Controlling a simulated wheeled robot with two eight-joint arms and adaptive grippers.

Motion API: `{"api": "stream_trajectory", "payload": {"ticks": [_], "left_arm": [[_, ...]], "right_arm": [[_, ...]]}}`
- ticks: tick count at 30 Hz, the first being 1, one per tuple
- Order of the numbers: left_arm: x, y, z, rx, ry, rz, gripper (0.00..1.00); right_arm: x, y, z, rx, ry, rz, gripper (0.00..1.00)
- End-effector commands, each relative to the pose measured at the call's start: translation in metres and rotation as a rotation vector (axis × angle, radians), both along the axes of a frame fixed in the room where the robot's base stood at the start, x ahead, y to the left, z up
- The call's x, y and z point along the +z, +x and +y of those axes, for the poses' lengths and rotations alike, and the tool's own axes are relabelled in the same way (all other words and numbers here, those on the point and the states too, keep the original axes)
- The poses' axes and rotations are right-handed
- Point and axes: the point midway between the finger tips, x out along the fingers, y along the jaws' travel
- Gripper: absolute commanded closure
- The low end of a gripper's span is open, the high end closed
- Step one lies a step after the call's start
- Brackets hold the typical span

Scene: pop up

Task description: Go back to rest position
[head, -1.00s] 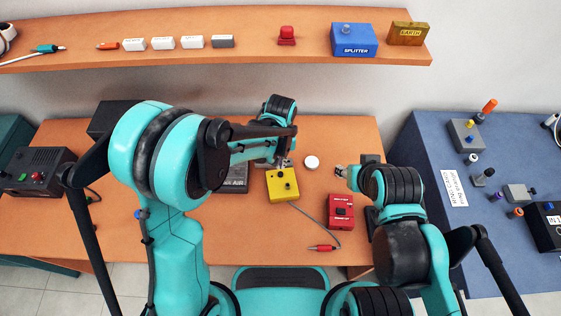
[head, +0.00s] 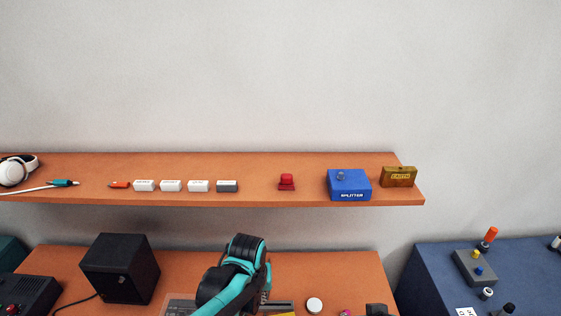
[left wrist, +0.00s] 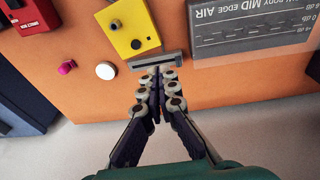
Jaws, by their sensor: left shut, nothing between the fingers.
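My left arm rises from the bottom edge of the head view, its gripper largely hidden behind its own links. In the left wrist view my left gripper (left wrist: 159,78) is shut and empty. Its fingertips point at a grey bar (left wrist: 155,60) beside the yellow box (left wrist: 127,24); I cannot tell whether they touch the bar. My right gripper is not in view.
A white knob (head: 314,305) and a pink knob (left wrist: 67,67) lie by the yellow box. A black speaker-like box (head: 120,268) stands left of my arm. The shelf (head: 255,160) above holds a blue splitter (head: 349,184) and small blocks. A blue table (head: 430,270) is right.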

Motion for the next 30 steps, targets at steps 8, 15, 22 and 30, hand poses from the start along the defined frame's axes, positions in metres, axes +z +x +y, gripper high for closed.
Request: {"api": "stream_trajectory", "payload": {"ticks": [8, 15, 22, 30], "left_arm": [[0.062, -0.048, 0.067, 0.01, -0.009, -0.212, 1.0], [0.08, -0.089, 0.106, 0.014, 0.021, -0.377, 1.0], [0.082, -0.106, 0.12, 0.014, 0.043, -0.449, 1.0], [0.082, -0.106, 0.121, 0.014, 0.045, -0.453, 1.0]], "right_arm": [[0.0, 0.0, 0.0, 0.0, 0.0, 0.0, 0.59], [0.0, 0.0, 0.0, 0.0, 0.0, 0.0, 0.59], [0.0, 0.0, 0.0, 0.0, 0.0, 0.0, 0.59], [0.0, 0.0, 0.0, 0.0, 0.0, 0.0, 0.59]]}}
